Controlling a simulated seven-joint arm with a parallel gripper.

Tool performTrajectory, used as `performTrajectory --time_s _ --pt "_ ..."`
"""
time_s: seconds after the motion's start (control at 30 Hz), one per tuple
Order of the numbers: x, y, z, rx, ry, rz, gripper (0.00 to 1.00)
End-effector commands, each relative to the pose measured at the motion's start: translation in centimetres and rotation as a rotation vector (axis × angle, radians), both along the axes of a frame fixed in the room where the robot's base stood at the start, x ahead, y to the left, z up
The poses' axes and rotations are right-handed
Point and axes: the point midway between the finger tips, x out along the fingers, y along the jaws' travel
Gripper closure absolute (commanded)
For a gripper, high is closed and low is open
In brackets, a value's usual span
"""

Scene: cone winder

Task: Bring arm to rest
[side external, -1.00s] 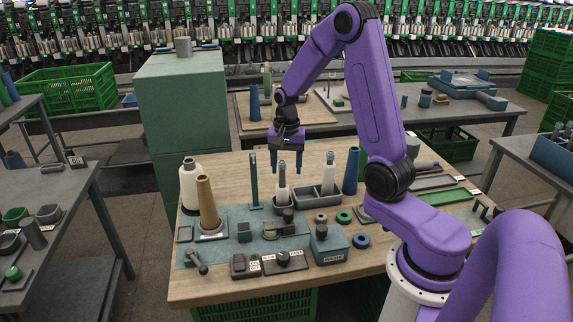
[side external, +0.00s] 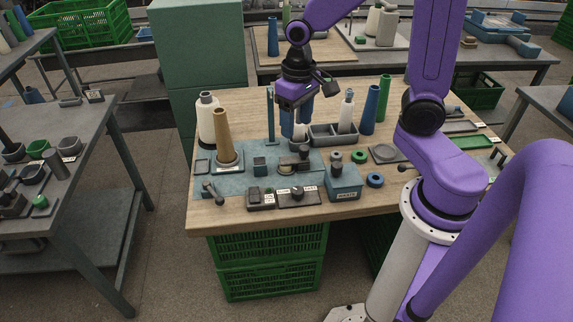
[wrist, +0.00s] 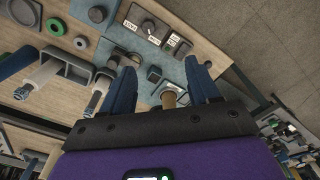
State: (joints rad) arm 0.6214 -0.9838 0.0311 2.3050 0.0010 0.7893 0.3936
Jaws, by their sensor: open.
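My gripper (side external: 297,126) hangs fingers down above the wooden workbench (side external: 245,222), near the back of the teal mat. Its two blue fingers are apart. In the wrist view my gripper (wrist: 163,76) shows an empty gap between the fingertips. A white bobbin (wrist: 100,92) stands beside the left finger there, outside the gap. In the side view the fingers partly hide that bobbin; whether they touch it I cannot tell. A tan cone (side external: 222,135) stands upright to the left.
A white cone (side external: 207,120) and a thin teal post (side external: 270,115) stand close by. A grey tray (side external: 348,139) holds another white bobbin. Blue (side external: 370,110) and green (side external: 384,98) tubes stand to its right. A waste box (side external: 343,182) and control boxes (side external: 297,196) line the front.

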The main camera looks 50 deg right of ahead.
Motion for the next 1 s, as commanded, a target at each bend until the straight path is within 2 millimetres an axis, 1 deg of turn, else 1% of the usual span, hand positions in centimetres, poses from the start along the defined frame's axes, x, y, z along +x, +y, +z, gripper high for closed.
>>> performTrajectory --time_s 0.03,0.1,0.3,0.43,0.6,0.7,0.8,0.9,1.0 --pt "-1.1 0.7 0.3 0.001 -0.002 0.073 0.39" --pt "-2.6 1.7 0.7 0.001 -0.004 0.175 0.39" --pt "-7.1 3.5 1.5 0.001 -0.008 0.464 0.39" --pt "-10.2 4.2 1.9 0.002 -0.011 0.652 0.39" --pt "-14.1 4.5 2.4 0.003 -0.015 0.887 0.39" --pt "-15.9 4.4 2.5 0.003 -0.016 0.998 0.39" --pt "-17.1 4.3 2.6 0.004 -0.018 1.075 0.39" --pt "-17.8 4.2 2.6 0.003 -0.017 1.117 0.39" --pt "-18.0 4.2 2.7 0.003 -0.017 1.133 0.39"
